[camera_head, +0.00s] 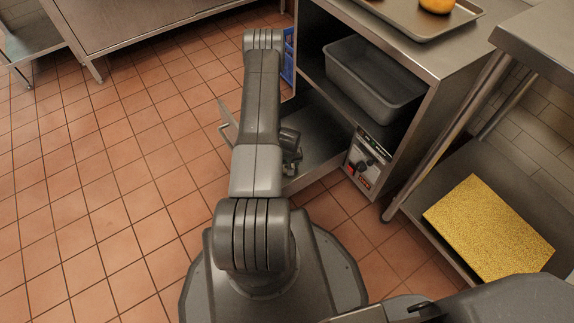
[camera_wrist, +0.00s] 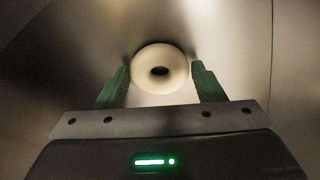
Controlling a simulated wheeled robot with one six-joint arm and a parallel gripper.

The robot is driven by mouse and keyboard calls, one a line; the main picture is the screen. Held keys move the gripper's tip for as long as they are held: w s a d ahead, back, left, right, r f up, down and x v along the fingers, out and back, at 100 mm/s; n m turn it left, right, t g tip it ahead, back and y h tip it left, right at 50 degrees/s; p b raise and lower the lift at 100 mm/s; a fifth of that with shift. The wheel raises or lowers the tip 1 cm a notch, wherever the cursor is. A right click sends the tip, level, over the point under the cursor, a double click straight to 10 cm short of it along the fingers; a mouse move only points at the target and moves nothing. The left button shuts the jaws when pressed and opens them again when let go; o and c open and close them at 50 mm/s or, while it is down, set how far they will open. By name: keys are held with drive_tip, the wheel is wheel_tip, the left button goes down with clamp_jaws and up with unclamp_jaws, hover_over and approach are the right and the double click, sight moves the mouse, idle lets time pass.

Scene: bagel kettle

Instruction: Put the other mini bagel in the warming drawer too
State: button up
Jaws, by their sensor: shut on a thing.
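The pale mini bagel (camera_wrist: 142,70) sits between the green fingers of my gripper (camera_wrist: 161,78) in the wrist view. My gripper is shut on it, and its hole faces the camera. Smooth metal, seemingly the drawer's inside, lies behind and around the bagel. In the head view, the warming drawer (camera_head: 322,163) is pulled open, low in the steel cabinet, beside a control panel (camera_head: 366,166). My arm reaches over the drawer and hides part of it; my gripper is mostly hidden there. No second bagel shows inside the visible part of the drawer. I cannot tell whether the held bagel touches the drawer floor.
A grey tub (camera_head: 373,80) stands on the shelf above the drawer. A tray (camera_head: 397,17) with a round orange-brown item (camera_head: 437,4) lies on top. A blue crate (camera_head: 289,58) is behind my arm. A yellow mat (camera_head: 490,228) lies on the low right shelf. The tiled floor at left is clear.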

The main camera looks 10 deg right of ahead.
drive_tip(key=shift+f, duration=0.15)
drive_tip(key=o, duration=1)
drive_tip(key=shift+o, duration=0.2)
wheel_tip(320, 180, up, 12)
drive_tip(key=s+p, duration=0.1)
drive_tip(key=p, duration=0.2)
drive_tip(key=shift+s, duration=0.4)
